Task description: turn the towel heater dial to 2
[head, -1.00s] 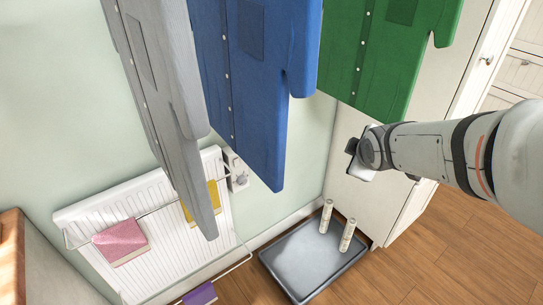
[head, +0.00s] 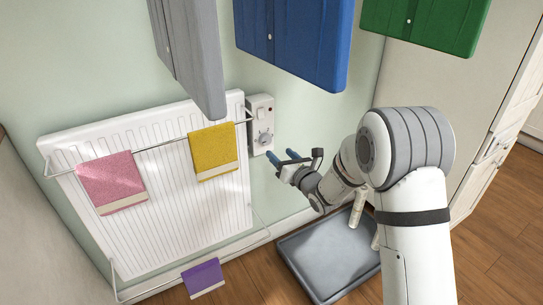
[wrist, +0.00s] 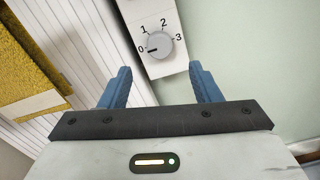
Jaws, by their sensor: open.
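The towel heater dial (head: 264,138) is a round grey knob on a white control box (head: 259,110) on the wall, at the right edge of the white towel heater (head: 150,190). In the wrist view the dial (wrist: 160,47) has marks 0, 1, 2 and 3 around it, and its dark pointer line points at 0. My gripper (head: 281,156) is open and empty. Its blue fingertips (wrist: 161,82) lie either side of and short of the dial in the wrist view, not touching it.
Pink (head: 112,180) and yellow (head: 214,150) towels hang on the upper rail (head: 165,144); a purple one (head: 203,277) hangs lower. A grey tray (head: 318,255) with pale cylinders lies on the floor.

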